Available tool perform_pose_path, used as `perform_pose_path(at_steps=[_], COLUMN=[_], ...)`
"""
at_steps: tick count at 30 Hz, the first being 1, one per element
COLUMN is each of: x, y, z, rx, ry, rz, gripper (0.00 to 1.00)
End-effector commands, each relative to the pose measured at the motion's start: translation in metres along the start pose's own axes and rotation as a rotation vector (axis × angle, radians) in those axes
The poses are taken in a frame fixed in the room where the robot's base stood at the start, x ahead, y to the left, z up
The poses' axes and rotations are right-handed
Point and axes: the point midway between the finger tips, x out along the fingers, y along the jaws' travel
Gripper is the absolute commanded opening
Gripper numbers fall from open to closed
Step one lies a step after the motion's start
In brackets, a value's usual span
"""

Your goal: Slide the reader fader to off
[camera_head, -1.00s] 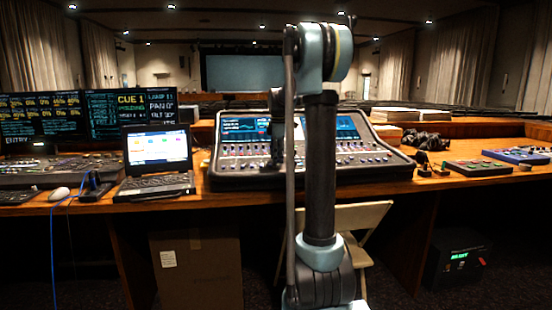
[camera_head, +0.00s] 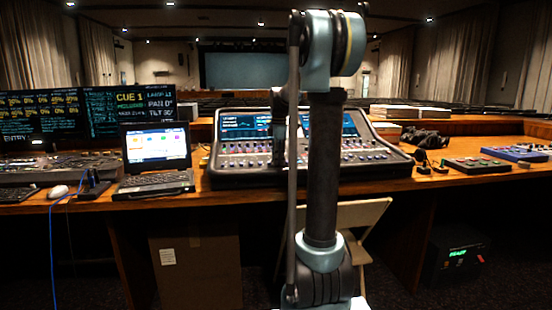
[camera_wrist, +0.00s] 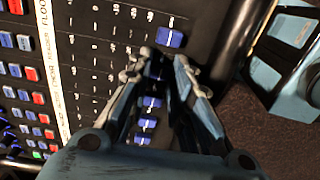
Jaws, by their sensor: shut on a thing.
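The mixing desk (camera_head: 240,173) stands on the wooden counter, with rows of faders and buttons. In the wrist view its dark panel (camera_wrist: 95,70) shows white scale marks and a column of labels at the left, one seeming to read READER. My gripper (camera_wrist: 158,68) is shut on a fader cap, which its fingers mostly hide; it appears to be the reader fader. A blue cap (camera_wrist: 169,37) sits just above the fingertips, free of them. Several more blue caps, such as one near the left finger (camera_wrist: 147,124), lie below. In the head view my arm hides the fingertips.
A laptop (camera_head: 157,160) stands left of the desk, with monitors (camera_head: 130,112) behind. Small control boxes (camera_head: 476,166) lie to the right. A wooden chair (camera_head: 362,215) and a cardboard box (camera_head: 196,268) are below the counter.

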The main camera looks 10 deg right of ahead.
Motion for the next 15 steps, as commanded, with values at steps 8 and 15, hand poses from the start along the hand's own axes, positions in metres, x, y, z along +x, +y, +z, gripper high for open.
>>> perform_pose_path(at_steps=[8,15], x=[-0.0001,0.0000], y=[-0.0038,-0.0038], z=[0.0000,0.0000], rx=[0.000,0.000], ry=[0.000,0.000], rz=[-0.002,-0.002], gripper=[0.00,0.40])
